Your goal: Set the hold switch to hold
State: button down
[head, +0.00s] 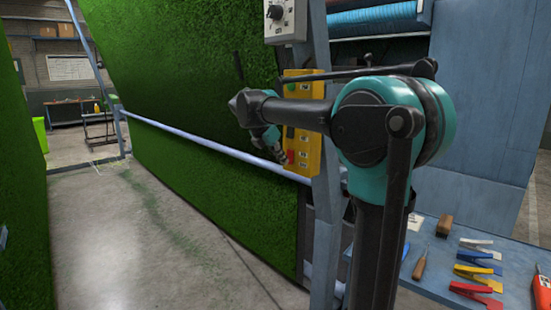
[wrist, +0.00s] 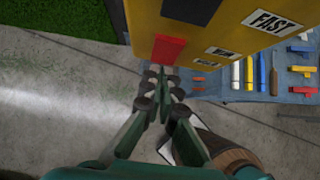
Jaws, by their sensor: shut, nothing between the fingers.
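A yellow control box (head: 313,157) is fixed to a grey-blue post beside the turf. It carries small white labels and a red part low on its left. In the wrist view the yellow box (wrist: 235,15) shows a label reading FAST, smaller labels I cannot read, and a red block (wrist: 168,49) at its lower edge. I cannot tell which part is the hold switch. My gripper (head: 282,157) is at the box's lower left, close to the red part. In the wrist view my gripper (wrist: 160,76) is shut and empty, its tips just below the red block; contact is unclear.
A grey box with a dial (head: 284,20) sits higher on the post. A pale blue rail (head: 215,146) crosses the green turf wall (head: 180,70). A blue bench (head: 450,250) at right holds several coloured tools. Concrete floor (head: 120,230) is clear at left.

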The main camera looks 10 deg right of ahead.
jog(key=shift+w+d, duration=0.15)
jog(key=shift+d, duration=0.05)
jog(key=shift+w+d+f, duration=0.15)
jog(key=shift+w+d, duration=0.05)
jog(key=shift+d, duration=0.05)
dwell(0.5)
jog(key=shift+r, duration=0.85)
jog(key=s+a+f+v, duration=0.1)
jog(key=a+f+v, duration=0.1)
jog(key=v, duration=1.1)
jog(key=shift+s, duration=0.25)
